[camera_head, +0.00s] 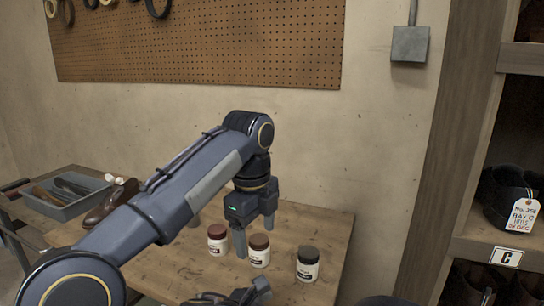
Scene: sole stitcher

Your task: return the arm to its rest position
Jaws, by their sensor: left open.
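My left arm (190,190) reaches in from the lower left over the wooden table (318,232). Its gripper (255,233) points down, open, with its fingers apart and nothing seen between them. The fingers are close to the jars in the picture; I cannot tell whether they touch any. At the bottom edge a dark piece (240,294) that looks like my right gripper shows only in part, and its jaws cannot be made out.
Three small jars with white labels stand on the table: a left one (217,241), a middle one (259,252) and a right one (308,265). A grey tray (62,209) and a brown shoe (108,205) are at left. Shelving (455,150) with shoes stands at right.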

